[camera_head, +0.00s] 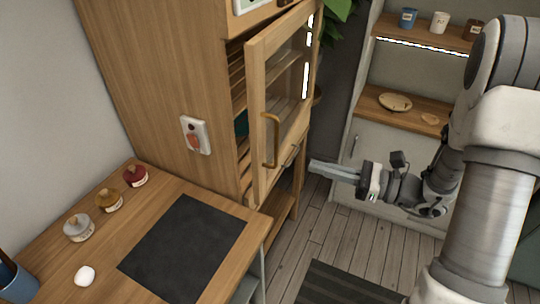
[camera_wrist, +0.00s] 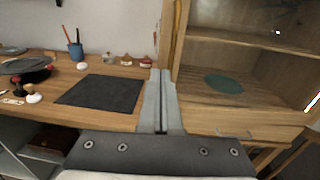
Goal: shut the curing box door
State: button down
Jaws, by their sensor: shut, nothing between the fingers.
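The curing box is a tall wooden cabinet (camera_head: 160,80). Its glazed wooden door (camera_head: 255,120) stands partly open, with a gap between its left, free edge and the cabinet's front. A brass bar handle (camera_head: 276,140) is on the door's outer face near that edge. My gripper (camera_head: 313,168) is shut and empty, to the right of the door on its outer side and apart from the handle. In the wrist view my shut fingers (camera_wrist: 160,75) point towards the door's wooden frame (camera_wrist: 182,45). A teal round piece (camera_wrist: 223,84) shows inside the box.
A wooden worktable (camera_head: 100,225) with a dark mat (camera_head: 185,245) and several small jars stands left of the box. A shelf unit (camera_head: 400,110) with cups is at the back right. The plank floor (camera_head: 320,225) between is open, with a dark rug (camera_head: 345,285).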

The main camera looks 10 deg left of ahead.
aim_at(258, 151)
jog(key=x, duration=1.1)
jog(key=shift+a+p, duration=0.35)
jog(key=shift+a, duration=0.05)
